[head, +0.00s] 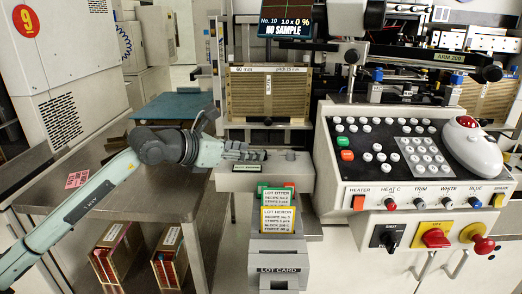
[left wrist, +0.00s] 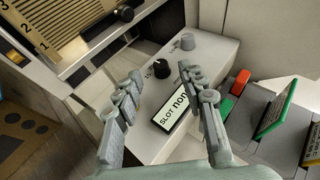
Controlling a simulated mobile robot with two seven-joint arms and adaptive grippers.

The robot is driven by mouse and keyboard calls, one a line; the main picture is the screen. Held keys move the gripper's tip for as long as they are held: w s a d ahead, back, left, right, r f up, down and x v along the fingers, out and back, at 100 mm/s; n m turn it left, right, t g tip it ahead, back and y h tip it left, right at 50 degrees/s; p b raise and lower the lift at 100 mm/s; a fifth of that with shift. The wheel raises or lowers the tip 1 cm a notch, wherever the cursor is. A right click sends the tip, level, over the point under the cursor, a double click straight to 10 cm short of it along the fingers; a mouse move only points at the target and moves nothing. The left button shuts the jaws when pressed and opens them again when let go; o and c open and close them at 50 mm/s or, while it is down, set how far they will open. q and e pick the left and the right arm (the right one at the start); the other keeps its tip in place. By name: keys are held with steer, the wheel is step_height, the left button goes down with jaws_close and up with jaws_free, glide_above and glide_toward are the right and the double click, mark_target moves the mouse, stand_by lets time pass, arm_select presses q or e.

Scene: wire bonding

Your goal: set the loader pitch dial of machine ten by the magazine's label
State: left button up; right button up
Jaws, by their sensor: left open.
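The loader's light grey control box (head: 262,181) stands below the magazine (head: 268,98). The magazine's white label (head: 268,69) seems to read 60 slots on the left and a pitch in mm on the right; its digits are too small to be sure. In the left wrist view, a black dial (left wrist: 160,68) with small marks sits on the box (left wrist: 215,58); I cannot read its setting. My left gripper (head: 258,155) is over the box, open and empty. In the left wrist view its fingers (left wrist: 160,78) straddle the line to the dial, apparently without touching it. My right gripper is out of view.
A slot display (left wrist: 173,112) lies on the box between my fingers, and a grey knob (left wrist: 187,41) stands beyond the dial. Yellow (head: 282,221) and green lot cards stand in front. The bonder's button panel (head: 395,150) is at right, a grey table (head: 150,205) at left.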

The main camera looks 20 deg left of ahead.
arm_select(q)
steer(key=shift+x, duration=2.15)
jaws_close()
